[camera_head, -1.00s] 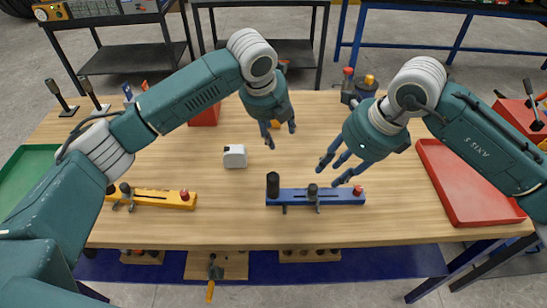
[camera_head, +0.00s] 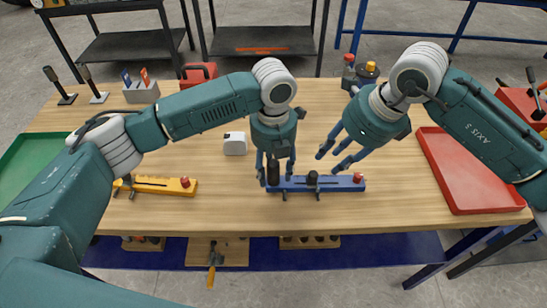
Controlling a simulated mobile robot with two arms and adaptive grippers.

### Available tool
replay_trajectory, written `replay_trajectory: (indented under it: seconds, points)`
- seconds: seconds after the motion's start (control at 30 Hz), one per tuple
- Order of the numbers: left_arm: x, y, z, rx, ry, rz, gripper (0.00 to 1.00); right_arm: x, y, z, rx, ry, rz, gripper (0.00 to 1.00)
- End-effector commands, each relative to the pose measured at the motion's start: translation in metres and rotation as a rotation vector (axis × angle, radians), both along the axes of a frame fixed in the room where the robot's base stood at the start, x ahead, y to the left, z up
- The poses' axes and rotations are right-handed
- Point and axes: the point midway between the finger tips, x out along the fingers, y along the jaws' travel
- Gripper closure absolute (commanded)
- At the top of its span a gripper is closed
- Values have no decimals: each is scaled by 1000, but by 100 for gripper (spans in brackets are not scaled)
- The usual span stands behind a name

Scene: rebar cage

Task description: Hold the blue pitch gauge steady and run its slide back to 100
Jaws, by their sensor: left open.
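The blue pitch gauge (camera_head: 336,184) lies on the wooden table near its front edge. It has a black upright post (camera_head: 273,172) at its left end, a black slide knob (camera_head: 312,178) near the middle and a red knob (camera_head: 358,177) at its right end. My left gripper (camera_head: 273,175) is open, pointing down, with its fingers on either side of the black post; whether they touch it I cannot tell. My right gripper (camera_head: 332,163) is open and empty, above and behind the gauge's middle. The scale marks are too small to read.
A yellow gauge (camera_head: 165,186) lies to the left. A white block (camera_head: 235,144) stands behind, between the gauges. A red tray (camera_head: 463,170) is at the right and a green tray (camera_head: 36,156) at the far left. The table middle is mostly clear.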

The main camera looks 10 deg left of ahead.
Motion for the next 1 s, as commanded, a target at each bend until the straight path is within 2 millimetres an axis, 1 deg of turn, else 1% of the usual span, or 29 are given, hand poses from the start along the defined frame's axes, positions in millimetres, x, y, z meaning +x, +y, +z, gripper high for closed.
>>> replay_trajectory:
  seconds: [0.03,0.13,0.47,0.57,0.7,0.73,0.8,0.83,0.87,1.0]
  points:
    - [-1,0,-6,1,3,0,52,0,0,0,0,0,0,69]
    - [0,0,-12,-1,1,0,52,0,0,0,0,0,0,69]
    - [0,0,-16,0,0,0,52,0,0,0,0,0,0,69]
    - [0,0,-16,0,0,0,70,0,0,0,0,0,0,69]
    - [0,0,-15,-1,-1,0,98,0,0,0,0,0,0,69]
    - [0,0,-15,-1,-1,0,100,0,0,0,0,0,0,69]
    - [0,0,-15,-1,-1,0,100,0,0,0,0,0,0,69]
    - [0,-1,-15,-1,-1,0,100,0,0,0,0,0,0,63]
    - [0,-1,-15,-1,-1,0,100,0,0,0,0,1,-2,62]
    - [0,-1,-15,-1,-1,0,100,1,0,1,12,25,-67,62]
